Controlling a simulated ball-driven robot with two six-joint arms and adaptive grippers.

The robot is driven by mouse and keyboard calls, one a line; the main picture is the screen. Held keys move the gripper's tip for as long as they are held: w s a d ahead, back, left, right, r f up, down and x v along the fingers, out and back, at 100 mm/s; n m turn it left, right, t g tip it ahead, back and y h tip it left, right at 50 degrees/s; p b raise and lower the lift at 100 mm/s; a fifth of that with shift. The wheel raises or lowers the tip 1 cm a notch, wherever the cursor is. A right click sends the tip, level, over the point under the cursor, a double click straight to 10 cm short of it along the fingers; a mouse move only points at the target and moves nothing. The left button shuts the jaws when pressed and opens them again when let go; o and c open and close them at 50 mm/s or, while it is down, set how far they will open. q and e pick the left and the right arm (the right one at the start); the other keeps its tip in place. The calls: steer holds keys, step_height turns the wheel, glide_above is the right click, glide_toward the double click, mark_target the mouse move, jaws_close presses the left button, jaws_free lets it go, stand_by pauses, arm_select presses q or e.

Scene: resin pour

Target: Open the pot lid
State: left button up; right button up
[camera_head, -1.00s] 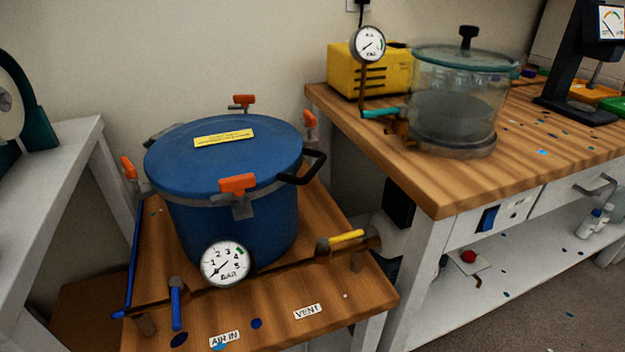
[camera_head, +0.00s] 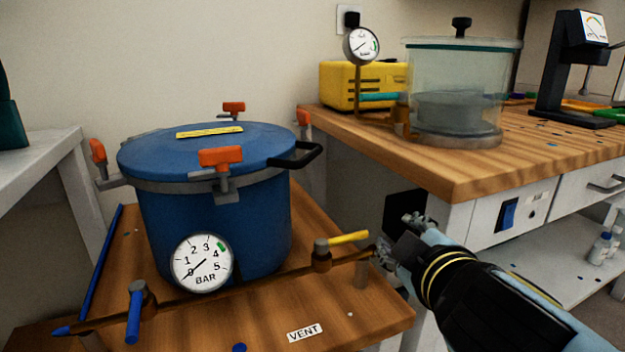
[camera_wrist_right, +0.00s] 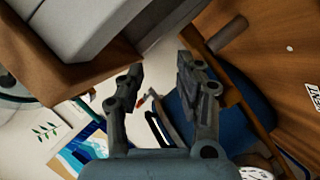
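The blue pot (camera_head: 215,225) stands on a wooden stand with its blue lid (camera_head: 205,150) on. The lid has a yellow label and a black handle (camera_head: 297,157) at its right side. Orange-handled clamps sit around the rim, the front one (camera_head: 221,157) nearest me. The gauge (camera_head: 202,262) reads near zero. My right gripper (camera_head: 398,235) is right of the pot, near the yellow-handled valve (camera_head: 348,238). In the right wrist view its two fingers (camera_wrist_right: 158,85) are apart with nothing between them. Part of the pot (camera_wrist_right: 190,120) shows beyond them. My left gripper is out of view.
A wooden bench (camera_head: 470,170) at the right bears a glass chamber (camera_head: 458,85) and a yellow pump (camera_head: 345,85). Its near corner is close above my right gripper. A blue-handled valve (camera_head: 134,315) is on the front pipe. A white table (camera_head: 40,165) stands left.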

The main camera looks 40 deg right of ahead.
mark_target(315, 156)
steer(key=w+a+r+n+t+y, duration=0.45)
steer(key=a+r+n+t, duration=0.3)
steer(key=n, duration=0.25)
steer(key=shift+g+h, duration=0.35)
steer(key=p+x, duration=0.2)
steer(key=x, duration=0.3)
steer(key=p+x, duration=0.2)
steer(key=x, duration=0.2)
steer(key=shift+w+d+r+p, duration=0.2)
steer(key=shift+w+r+p, duration=0.05)
steer(key=shift+w+p, duration=0.1)
steer(key=shift+w+d+f, duration=0.1)
steer(key=shift+w+d, duration=0.05)
steer(key=shift+w, duration=0.3)
jaws_close()
